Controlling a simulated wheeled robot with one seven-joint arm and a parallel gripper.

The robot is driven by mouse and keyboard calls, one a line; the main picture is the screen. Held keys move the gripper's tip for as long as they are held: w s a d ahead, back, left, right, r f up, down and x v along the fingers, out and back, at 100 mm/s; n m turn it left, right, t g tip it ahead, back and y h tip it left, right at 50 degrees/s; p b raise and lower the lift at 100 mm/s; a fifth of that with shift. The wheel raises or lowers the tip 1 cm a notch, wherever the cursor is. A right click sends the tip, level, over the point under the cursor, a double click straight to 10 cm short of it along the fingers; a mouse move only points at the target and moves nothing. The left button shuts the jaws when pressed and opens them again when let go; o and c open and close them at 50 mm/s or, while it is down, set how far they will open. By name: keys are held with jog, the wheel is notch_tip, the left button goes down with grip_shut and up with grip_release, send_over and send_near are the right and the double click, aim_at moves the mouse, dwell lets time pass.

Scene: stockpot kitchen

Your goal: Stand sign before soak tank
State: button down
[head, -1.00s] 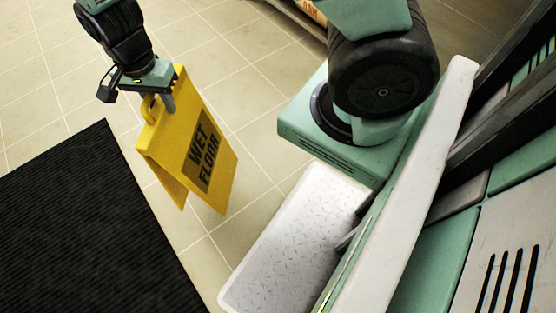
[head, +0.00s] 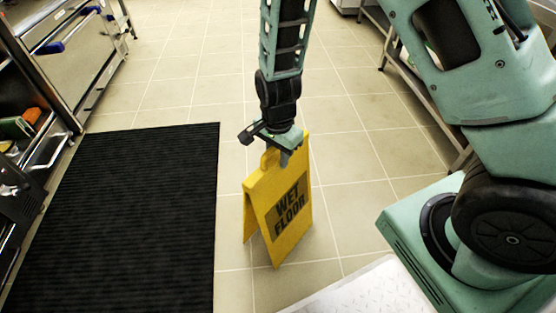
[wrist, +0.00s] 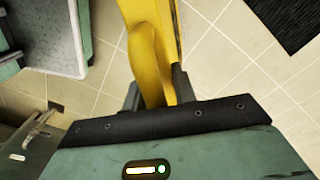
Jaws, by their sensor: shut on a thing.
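The yellow folding sign (head: 281,212) reads "WET FLOOR" on a dark panel. It hangs upright below my gripper (head: 287,155) in the head view, with its two leaves spread a little apart at the bottom. My gripper is shut on the sign's top, near its handle. In the wrist view the sign's yellow top (wrist: 155,55) shows between the two dark fingers. Whether its feet touch the floor cannot be told. I see no thing that is clearly the soak tank.
A black ribbed mat (head: 125,215) lies left of the sign. Steel kitchen units (head: 75,50) with blue handles stand at the far left. A steel table or rack (head: 425,75) stands at the right. Tiled floor (head: 205,85) is clear ahead.

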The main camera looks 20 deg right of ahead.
jog(key=shift+f, duration=0.5)
jog(key=c, duration=1.1)
grip_release()
